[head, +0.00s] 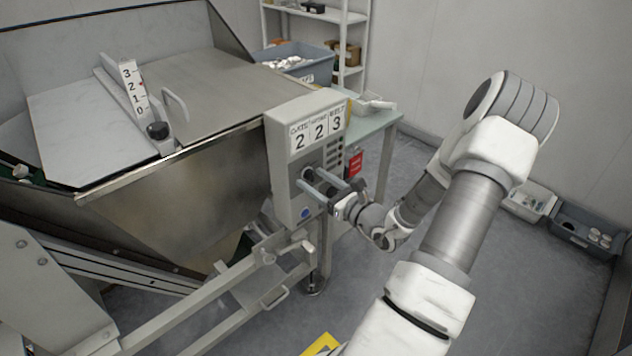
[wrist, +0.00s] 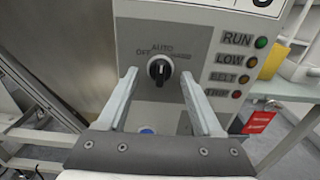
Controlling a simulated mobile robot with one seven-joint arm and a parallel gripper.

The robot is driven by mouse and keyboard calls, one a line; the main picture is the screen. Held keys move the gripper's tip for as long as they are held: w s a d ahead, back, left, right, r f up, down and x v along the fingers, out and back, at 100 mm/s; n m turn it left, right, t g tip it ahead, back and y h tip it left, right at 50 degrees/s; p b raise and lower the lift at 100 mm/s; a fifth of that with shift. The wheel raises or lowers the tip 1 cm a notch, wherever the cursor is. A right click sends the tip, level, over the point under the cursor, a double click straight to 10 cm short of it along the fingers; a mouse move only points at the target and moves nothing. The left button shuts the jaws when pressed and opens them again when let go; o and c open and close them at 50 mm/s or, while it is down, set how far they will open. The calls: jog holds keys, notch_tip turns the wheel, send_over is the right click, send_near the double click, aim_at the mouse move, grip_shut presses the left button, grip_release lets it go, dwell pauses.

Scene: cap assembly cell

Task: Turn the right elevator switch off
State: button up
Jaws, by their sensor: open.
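The rotary switch is a black knob (wrist: 159,69) on the front of a grey control box (head: 284,168). In the wrist view, OFF is printed at its upper left, AUTO above it and a third label, partly covered, at its right. The knob's grip stands about upright, toward AUTO. My gripper (head: 311,179) is in front of the box, with its fingers pointing at the panel. In the wrist view my gripper (wrist: 159,76) is open, with one finger on each side of the knob and a gap on both sides. I cannot tell how far the fingertips are from the panel.
Indicator lamps marked RUN (wrist: 260,42), LOW, BELT and one more run down the panel's right side. A blue button (head: 305,213) is below the switch. A metal hopper (head: 190,185) stands left of the box, a green-topped table (head: 385,120) behind it.

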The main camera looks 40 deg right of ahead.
grip_shut()
jog(key=shift+n, duration=0.4)
jog(key=shift+d+n+b, duration=0.2)
jog(key=shift+n+b, duration=2.45)
jog(key=shift+n, duration=1.45)
jog(key=shift+r, duration=0.1)
grip_release()
